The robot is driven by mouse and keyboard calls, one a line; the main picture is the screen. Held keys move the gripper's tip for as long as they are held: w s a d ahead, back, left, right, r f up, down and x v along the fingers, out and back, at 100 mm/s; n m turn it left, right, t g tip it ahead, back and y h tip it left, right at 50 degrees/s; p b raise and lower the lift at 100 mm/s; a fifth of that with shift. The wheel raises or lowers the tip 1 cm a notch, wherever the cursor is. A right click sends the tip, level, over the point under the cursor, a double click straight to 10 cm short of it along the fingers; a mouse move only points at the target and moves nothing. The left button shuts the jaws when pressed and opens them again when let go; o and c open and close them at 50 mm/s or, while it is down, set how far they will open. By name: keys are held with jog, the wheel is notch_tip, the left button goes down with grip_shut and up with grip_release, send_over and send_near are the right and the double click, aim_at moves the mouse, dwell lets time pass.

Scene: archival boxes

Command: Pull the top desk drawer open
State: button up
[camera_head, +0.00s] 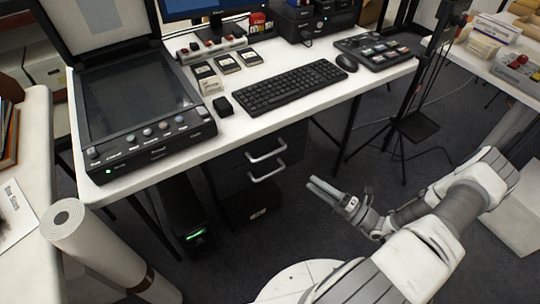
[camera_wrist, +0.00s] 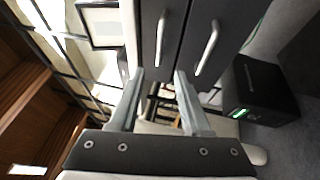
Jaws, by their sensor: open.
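The top desk drawer (camera_head: 240,158) is a dark front under the white desk, with a silver bar handle (camera_head: 267,151). It looks shut. My gripper (camera_head: 312,185) is open and empty, to the right of the drawers and apart from them. In the wrist view the scene is turned sideways. There the top drawer (camera_wrist: 145,25) is the left dark front, and its upright-looking handle (camera_wrist: 160,42) lies beyond the gap between my open fingertips (camera_wrist: 160,78). Nothing is between the fingers.
A lower drawer (camera_head: 236,183) has a similar handle (camera_head: 268,173). A black computer tower (camera_head: 187,215) with a green light stands left of the drawers. A rolled paper tube (camera_head: 95,245) stands at lower left. Desk legs (camera_head: 350,125) and a tripod (camera_head: 410,125) stand to the right.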

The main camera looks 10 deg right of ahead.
aim_at(270, 153)
jog(key=b+x, duration=0.2)
jog(key=x, duration=1.5)
jog(key=shift+w, duration=0.15)
grip_shut()
dwell(0.8)
